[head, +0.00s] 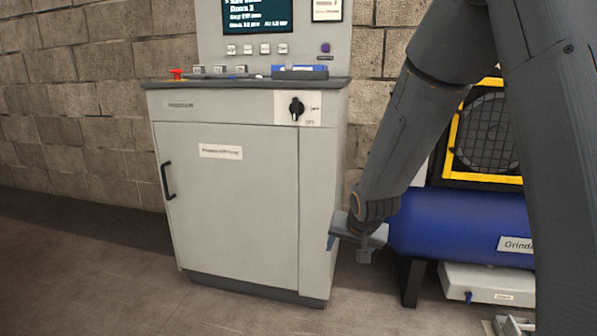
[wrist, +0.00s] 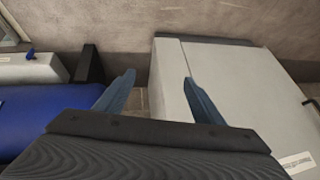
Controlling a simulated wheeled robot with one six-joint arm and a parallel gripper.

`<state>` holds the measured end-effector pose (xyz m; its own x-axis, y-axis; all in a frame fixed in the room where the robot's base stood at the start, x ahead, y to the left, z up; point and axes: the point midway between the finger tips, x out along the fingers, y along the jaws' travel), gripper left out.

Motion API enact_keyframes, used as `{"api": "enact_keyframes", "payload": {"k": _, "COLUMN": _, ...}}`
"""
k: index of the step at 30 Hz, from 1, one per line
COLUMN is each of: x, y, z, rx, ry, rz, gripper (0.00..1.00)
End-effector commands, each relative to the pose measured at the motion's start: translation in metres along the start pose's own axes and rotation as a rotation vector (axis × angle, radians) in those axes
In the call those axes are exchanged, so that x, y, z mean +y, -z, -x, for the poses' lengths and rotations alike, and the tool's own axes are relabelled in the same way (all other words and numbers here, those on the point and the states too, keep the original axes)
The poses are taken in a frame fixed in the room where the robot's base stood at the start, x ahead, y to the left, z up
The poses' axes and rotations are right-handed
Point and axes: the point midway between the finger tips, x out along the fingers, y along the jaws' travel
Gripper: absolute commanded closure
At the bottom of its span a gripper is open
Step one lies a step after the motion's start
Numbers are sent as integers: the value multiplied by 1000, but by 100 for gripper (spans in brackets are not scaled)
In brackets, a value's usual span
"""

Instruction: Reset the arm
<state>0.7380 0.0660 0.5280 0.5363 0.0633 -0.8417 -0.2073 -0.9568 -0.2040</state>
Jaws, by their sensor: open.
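My arm comes down from the top right of the head view. My gripper (head: 350,243) hangs low, in front of the gap between the grey control cabinet (head: 240,200) and the blue tank (head: 460,228). In the wrist view my gripper (wrist: 158,97) shows its two blue fingers spread apart, with nothing between them but floor and the cabinet's edge. The cabinet (wrist: 225,80) lies to the right there and the blue tank (wrist: 45,125) to the left. I cannot tell whether a finger touches the cabinet.
The cabinet has a black rotary switch (head: 296,108), a door handle (head: 168,180), a red button (head: 177,74) and a screen (head: 257,14). A yellow-framed fan grille (head: 487,135) stands behind the tank. A white box (head: 485,284) sits below it. The floor at left (head: 80,270) is clear.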

Motion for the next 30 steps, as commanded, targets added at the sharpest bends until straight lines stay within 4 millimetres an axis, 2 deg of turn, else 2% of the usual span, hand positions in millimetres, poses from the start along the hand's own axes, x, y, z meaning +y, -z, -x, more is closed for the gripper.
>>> {"api": "enact_keyframes", "payload": {"k": 1, "x": -22, "y": -19, "z": 24, "rx": -35, "ry": 7, "rz": 58, "gripper": 38}}
{"api": "enact_keyframes", "payload": {"k": 6, "x": -67, "y": -94, "z": 94, "rx": -180, "ry": 27, "rz": 241, "gripper": 38}}
{"api": "enact_keyframes", "payload": {"k": 9, "x": -82, "y": -141, "z": 135, "rx": -267, "ry": 48, "rz": 350, "gripper": 38}}
{"api": "enact_keyframes", "payload": {"k": 12, "x": -88, "y": -180, "z": 169, "rx": -339, "ry": 69, "rz": 443, "gripper": 38}}
{"api": "enact_keyframes", "payload": {"k": 15, "x": -90, "y": -210, "z": 194, "rx": -396, "ry": 89, "rz": 513, "gripper": 38}}
{"api": "enact_keyframes", "payload": {"k": 21, "x": -86, "y": -256, "z": 234, "rx": -484, "ry": 127, "rz": 627, "gripper": 38}}
{"api": "enact_keyframes", "payload": {"k": 27, "x": -79, "y": -294, "z": 266, "rx": -559, "ry": 163, "rz": 727, "gripper": 38}}
{"api": "enact_keyframes", "payload": {"k": 28, "x": -77, "y": -296, "z": 271, "rx": -567, "ry": 164, "rz": 734, "gripper": 38}}
{"api": "enact_keyframes", "payload": {"k": 30, "x": -76, "y": -288, "z": 275, "rx": -564, "ry": 152, "rz": 714, "gripper": 38}}
